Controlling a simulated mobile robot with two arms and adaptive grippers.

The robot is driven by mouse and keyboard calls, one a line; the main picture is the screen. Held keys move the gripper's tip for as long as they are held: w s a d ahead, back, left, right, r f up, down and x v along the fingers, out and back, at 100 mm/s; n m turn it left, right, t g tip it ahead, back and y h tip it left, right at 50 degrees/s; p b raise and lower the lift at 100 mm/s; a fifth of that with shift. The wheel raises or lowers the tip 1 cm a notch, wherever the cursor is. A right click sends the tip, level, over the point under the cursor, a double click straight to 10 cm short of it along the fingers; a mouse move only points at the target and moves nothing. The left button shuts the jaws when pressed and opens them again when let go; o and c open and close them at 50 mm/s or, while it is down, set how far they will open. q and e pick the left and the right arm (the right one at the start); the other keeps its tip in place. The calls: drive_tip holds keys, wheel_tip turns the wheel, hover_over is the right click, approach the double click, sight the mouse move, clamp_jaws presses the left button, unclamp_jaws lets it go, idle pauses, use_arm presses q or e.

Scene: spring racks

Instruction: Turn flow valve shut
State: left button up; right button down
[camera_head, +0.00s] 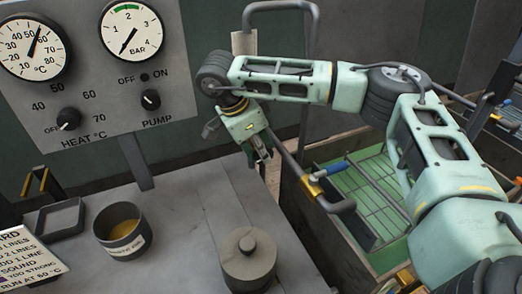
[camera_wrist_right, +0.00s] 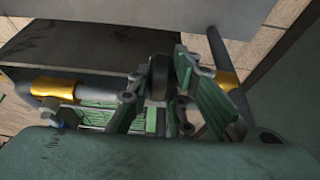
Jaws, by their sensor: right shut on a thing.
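A grey pipe (camera_head: 287,160) runs beside the bench and carries a brass valve body (camera_head: 312,186) with a blue lever (camera_head: 329,168). My right gripper (camera_head: 262,154) is at the pipe's upper left end, apart from the blue lever. In the wrist view, my right gripper's green fingers (camera_wrist_right: 160,88) are shut on a dark round piece (camera_wrist_right: 158,78) in line with the pipe. A brass fitting (camera_wrist_right: 54,87) shows to the left there, with a blue tip (camera_wrist_right: 69,116) below it. I cannot tell whether the dark piece belongs to the valve. My left gripper is not in view.
A panel holds a temperature gauge (camera_head: 32,47), a pressure gauge (camera_head: 132,29) and two knobs. The bench (camera_head: 185,212) carries a cup (camera_head: 120,232) of amber liquid, a lidded pot (camera_head: 248,262) and an empty tray (camera_head: 54,219). A green-floored bin (camera_head: 372,205) lies right of the pipe.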

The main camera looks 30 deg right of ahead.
drive_tip(key=y+b, duration=0.1)
drive_tip(key=y, duration=0.3)
drive_tip(key=shift+d+b, duration=0.35)
drive_tip(key=shift+b, duration=0.05)
drive_tip(key=shift+d+y+b, duration=0.15)
drive_tip(key=shift+y+b, duration=0.45)
drive_tip(key=shift+y, duration=0.7)
drive_tip(key=c, duration=1.6)
unclamp_jaws()
drive_tip(key=shift+r, duration=0.1)
drive_tip(key=r, duration=0.2)
drive_tip(key=d+r, duration=0.1)
drive_tip(key=r, duration=0.4)
drive_tip(key=shift+d+r, duration=0.1)
drive_tip(key=shift+d, duration=0.25)
